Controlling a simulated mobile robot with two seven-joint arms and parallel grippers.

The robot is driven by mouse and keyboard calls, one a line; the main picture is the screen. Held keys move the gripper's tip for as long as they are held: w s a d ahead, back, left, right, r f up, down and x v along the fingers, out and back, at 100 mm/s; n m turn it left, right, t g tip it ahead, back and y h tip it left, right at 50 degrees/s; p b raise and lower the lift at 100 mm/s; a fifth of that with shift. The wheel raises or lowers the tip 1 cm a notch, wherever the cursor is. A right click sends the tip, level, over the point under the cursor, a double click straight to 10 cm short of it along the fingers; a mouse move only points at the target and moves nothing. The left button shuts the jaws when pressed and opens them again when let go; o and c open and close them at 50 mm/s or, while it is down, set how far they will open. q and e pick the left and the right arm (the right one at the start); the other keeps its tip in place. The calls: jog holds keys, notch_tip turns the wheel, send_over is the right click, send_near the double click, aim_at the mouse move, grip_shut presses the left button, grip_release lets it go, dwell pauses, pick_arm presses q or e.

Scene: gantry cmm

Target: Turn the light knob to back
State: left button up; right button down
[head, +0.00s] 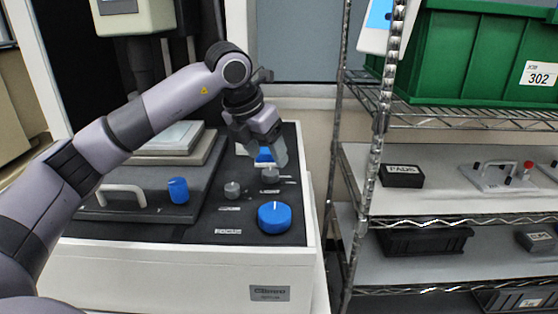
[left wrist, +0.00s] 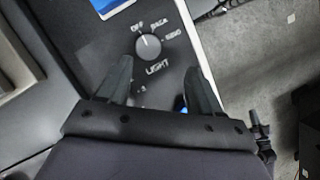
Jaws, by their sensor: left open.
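The light knob (left wrist: 148,45) is a small round grey knob with a white pointer line, set in a dark panel with "LIGHT" printed below it. Its dial labels include "OFF" at the upper left and what reads as "BACK" at the upper right. The pointer is directed up and slightly left, nearest "OFF". In the head view the knob (head: 270,174) appears just below my left gripper (head: 272,153). In the left wrist view my left gripper (left wrist: 157,75) is open, with nothing between its fingertips, and the knob shows beyond them. My right gripper is out of view.
A large blue knob (head: 275,217), another grey knob (head: 232,190) and a blue upright knob (head: 178,190) are near. A wire shelf with a green bin (head: 480,60) and a black "PADS" box (head: 401,175) stands right of the machine.

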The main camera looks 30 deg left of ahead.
aim_at(269, 172)
pick_arm(q)
jog(key=shift+w+a+f+y, duration=0.1)
jog(key=shift+w+a+y, duration=0.1)
jog(key=shift+a+y, duration=0.4)
jog(key=shift+h, duration=0.3)
jog(key=shift+x, duration=3.1)
jog(key=shift+s+a, duration=0.1)
jog(key=c, duration=1.1)
